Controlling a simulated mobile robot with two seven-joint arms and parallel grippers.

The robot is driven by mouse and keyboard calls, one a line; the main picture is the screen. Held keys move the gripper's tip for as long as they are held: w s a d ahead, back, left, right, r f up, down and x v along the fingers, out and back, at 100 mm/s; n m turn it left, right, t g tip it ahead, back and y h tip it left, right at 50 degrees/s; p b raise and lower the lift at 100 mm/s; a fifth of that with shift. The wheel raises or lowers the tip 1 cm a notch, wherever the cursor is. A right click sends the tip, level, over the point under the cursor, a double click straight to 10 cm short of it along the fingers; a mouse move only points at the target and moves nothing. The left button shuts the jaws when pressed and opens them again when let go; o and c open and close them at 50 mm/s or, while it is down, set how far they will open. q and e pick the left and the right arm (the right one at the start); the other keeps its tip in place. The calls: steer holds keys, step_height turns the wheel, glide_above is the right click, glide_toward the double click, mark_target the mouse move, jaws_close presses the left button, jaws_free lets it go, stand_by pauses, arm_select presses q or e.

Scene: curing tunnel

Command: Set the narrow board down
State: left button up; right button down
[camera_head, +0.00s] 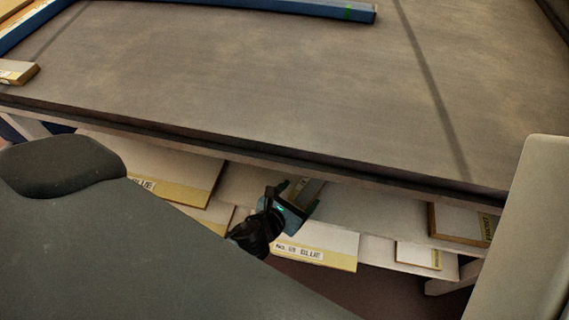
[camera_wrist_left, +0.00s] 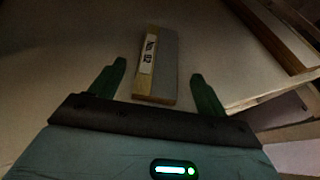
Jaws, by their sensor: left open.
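The narrow board (camera_wrist_left: 168,66) lies flat on a pale shelf surface (camera_wrist_left: 70,40) in the left wrist view. It has a grey top, a yellowish edge and a white label. My left gripper (camera_wrist_left: 158,72) is open, with one finger on each side of the board and a gap showing at both sides. In the head view the left gripper (camera_head: 304,190) is under the front edge of the large table, at the shelf, and the board (camera_head: 311,187) shows partly between its fingers. My right gripper is not in view.
Several labelled boards lie on the lower shelf, including a wide one (camera_head: 190,170) at left, one (camera_head: 318,240) below the gripper and one (camera_head: 460,224) at right. The large grey tabletop (camera_head: 280,85) overhangs the shelf. A blue rail (camera_head: 300,8) lies at its back.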

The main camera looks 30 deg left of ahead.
arm_select(q)
steer(key=v, duration=0.6)
steer(key=shift+s+r+p, duration=0.2)
steer(key=shift+s+p, duration=0.15)
steer(key=shift+s, duration=0.05)
steer(key=s+a+f+n+g, duration=0.1)
steer(key=s+f+n+g, duration=0.2)
steer(key=s+n, duration=1.2)
steer(key=s+a+f+n+g, duration=0.1)
steer(key=s+f+n+g, duration=0.2)
steer(key=s+n, duration=1.2)
step_height(320, 180, down, 2)
steer(key=n, duration=0.5)
steer(key=shift+a+n+g+h, duration=0.25)
steer(key=shift+n+g+h, duration=0.05)
steer(key=shift+g, duration=0.1)
